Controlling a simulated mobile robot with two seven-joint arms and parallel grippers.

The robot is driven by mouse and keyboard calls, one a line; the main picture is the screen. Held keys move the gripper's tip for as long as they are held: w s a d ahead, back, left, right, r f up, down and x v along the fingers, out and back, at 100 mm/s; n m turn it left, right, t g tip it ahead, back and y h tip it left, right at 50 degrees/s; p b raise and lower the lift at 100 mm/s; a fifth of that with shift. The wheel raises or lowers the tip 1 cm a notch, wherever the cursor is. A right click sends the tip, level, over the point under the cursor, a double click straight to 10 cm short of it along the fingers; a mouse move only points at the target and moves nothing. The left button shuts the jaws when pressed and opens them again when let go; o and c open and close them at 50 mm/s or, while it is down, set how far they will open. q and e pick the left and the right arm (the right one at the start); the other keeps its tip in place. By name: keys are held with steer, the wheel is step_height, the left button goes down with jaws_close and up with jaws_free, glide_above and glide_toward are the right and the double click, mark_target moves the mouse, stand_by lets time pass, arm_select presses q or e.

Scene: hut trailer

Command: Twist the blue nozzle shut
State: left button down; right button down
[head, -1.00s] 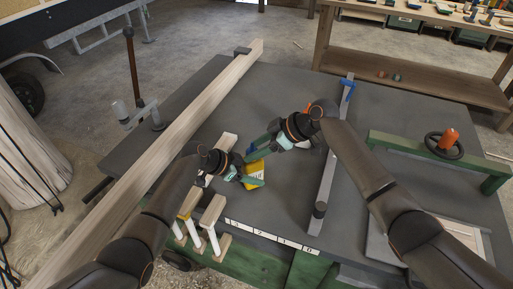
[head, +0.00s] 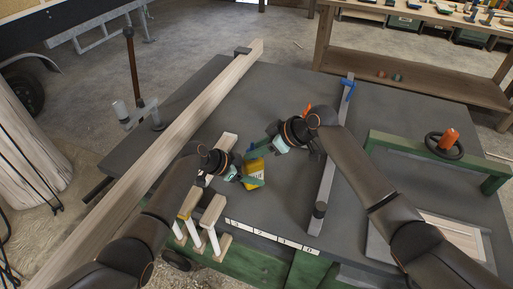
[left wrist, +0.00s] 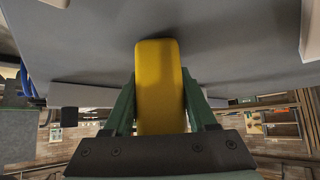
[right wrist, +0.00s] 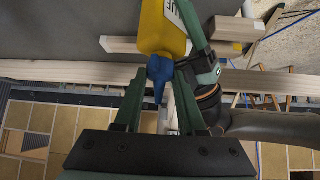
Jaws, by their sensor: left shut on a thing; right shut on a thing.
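A yellow bottle (head: 254,173) with a white label is held over the grey bench top in the head view. My left gripper (head: 240,174) is shut on its body, one finger on each side; the left wrist view shows the bottle (left wrist: 160,85) between the fingers. In the right wrist view the bottle (right wrist: 162,30) ends in a blue nozzle (right wrist: 159,78) with a tapered tip. My right gripper (head: 262,143) is shut on the nozzle, which sits between its fingers. The nozzle is hard to make out in the head view.
A long wooden beam (head: 190,118) lies along the left of the bench (head: 285,95). Small wooden clamp-like pieces (head: 211,215) stand at the front edge. A grey bar (head: 330,160) lies right of the grippers. A green frame with a handwheel (head: 443,146) stands at the right.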

steer(key=shift+m+t+h, duration=0.3)
steer(key=shift+m+t, duration=0.2)
steer(key=shift+m, duration=0.2)
steer(key=shift+c, duration=2.3)
jaws_free()
steer(key=shift+s, duration=0.1)
steer(key=shift+a, duration=0.1)
steer(key=shift+n, duration=0.3)
